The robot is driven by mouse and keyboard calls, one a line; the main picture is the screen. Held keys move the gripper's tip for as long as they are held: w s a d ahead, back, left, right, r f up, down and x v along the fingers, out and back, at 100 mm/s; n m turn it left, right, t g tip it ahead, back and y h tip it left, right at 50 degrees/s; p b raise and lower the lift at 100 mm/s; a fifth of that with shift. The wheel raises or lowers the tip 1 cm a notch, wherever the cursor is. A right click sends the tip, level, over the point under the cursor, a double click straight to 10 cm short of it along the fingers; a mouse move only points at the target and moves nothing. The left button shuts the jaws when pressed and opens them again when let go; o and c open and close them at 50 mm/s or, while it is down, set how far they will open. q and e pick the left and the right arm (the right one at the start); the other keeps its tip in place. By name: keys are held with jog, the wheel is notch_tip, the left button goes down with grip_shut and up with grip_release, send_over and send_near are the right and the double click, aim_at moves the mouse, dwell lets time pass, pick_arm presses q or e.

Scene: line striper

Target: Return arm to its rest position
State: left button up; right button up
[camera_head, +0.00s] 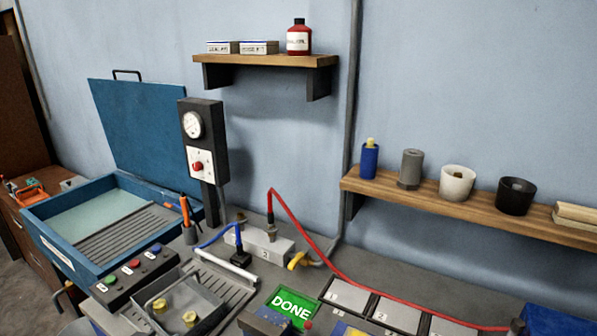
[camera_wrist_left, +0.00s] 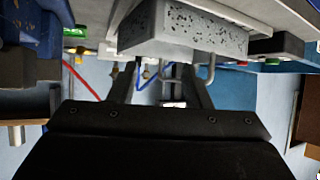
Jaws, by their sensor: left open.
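My left gripper (camera_wrist_left: 158,76) shows in the left wrist view, where the scene appears upside down. Its two dark fingers are apart, and I see nothing held between them. A grey speckled block (camera_wrist_left: 185,32) lies beyond the fingertips, and I cannot tell whether they touch it. Neither gripper shows in the head view. My right gripper is in neither view.
A green DONE sign (camera_head: 291,305) lies on the bench. Left of it are a metal tray (camera_head: 180,300), a button box (camera_head: 135,274) and an open blue cabinet (camera_head: 75,229). A red hose (camera_head: 322,247) crosses the bench. Wall shelves (camera_head: 265,60) and (camera_head: 450,207) hold bottles and cups.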

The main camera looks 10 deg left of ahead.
pick_arm(q)
jog(key=s+d+f+g+y, duration=0.1)
jog(key=s+d+f+g, duration=0.15)
jog(key=s, duration=0.55)
jog(key=s+d+f+g, duration=0.1)
jog(key=s+g, duration=0.2)
jog(key=s, duration=0.5)
jog(key=s+d+f+g+y, duration=0.1)
jog(key=s+d+f+g, duration=0.15)
jog(key=s, duration=0.55)
notch_tip(320, 180, down, 26)
jog(key=a+g+b, duration=0.1)
jog(key=a+b, duration=0.1)
jog(key=b, duration=0.1)
jog(key=s+f+b, duration=0.1)
jog(key=s+f, duration=0.7)
jog(key=f, duration=0.2)
jog(key=s+d+f+g+h+b, duration=0.1)
jog(key=s+f+b, duration=0.1)
jog(key=s+f, duration=0.6)
notch_tip(320, 180, down, 2)
jog(key=shift+d+f+n+g, duration=0.15)
jog(key=shift+n+g, duration=0.15)
